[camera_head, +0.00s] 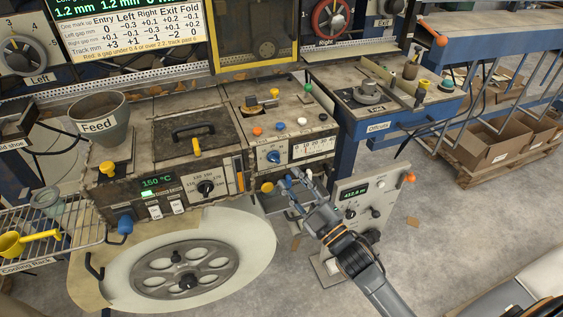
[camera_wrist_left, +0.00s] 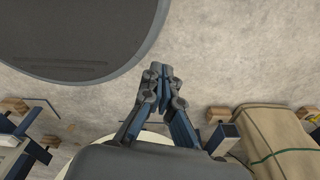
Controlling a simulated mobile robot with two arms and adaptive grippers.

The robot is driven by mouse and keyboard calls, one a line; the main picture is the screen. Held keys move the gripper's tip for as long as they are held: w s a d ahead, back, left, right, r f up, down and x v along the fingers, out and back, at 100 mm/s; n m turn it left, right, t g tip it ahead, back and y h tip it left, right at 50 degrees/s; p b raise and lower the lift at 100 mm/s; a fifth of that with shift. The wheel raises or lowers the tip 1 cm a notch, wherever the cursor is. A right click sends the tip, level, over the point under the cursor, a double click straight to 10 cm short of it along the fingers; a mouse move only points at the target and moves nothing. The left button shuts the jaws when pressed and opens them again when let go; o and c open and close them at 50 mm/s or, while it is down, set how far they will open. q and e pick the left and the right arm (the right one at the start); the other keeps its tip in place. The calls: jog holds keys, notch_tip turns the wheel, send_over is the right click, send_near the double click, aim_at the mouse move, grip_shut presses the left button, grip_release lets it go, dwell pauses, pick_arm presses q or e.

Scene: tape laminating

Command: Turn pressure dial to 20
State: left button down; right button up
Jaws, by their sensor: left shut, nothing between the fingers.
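A blue dial (camera_head: 273,156) sits on the front panel of the middle machine, left of a white scale strip (camera_head: 313,149) marked with numbers from 0 up. Its pointer setting is too small to read, and I cannot read a pressure label. My right gripper (camera_head: 290,181) is just below and to the right of the blue dial, apart from it in the picture. Its blue fingers look spread, with nothing between them. My left gripper (camera_wrist_left: 161,74) shows in the left wrist view, shut and empty above the floor, away from the panel.
A black dial (camera_head: 206,187) and a green 150 °C display are on the panel to the left. A large white reel (camera_head: 250,247) stands below. A grey control box (camera_head: 370,200) with knobs is right of my right gripper.

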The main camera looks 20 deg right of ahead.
aim_at(277, 162)
jog(key=p+x, duration=0.1)
jog(key=x, duration=0.4)
jog(key=shift+w+a, duration=0.1)
jog(key=shift+w, duration=0.1)
grip_shut()
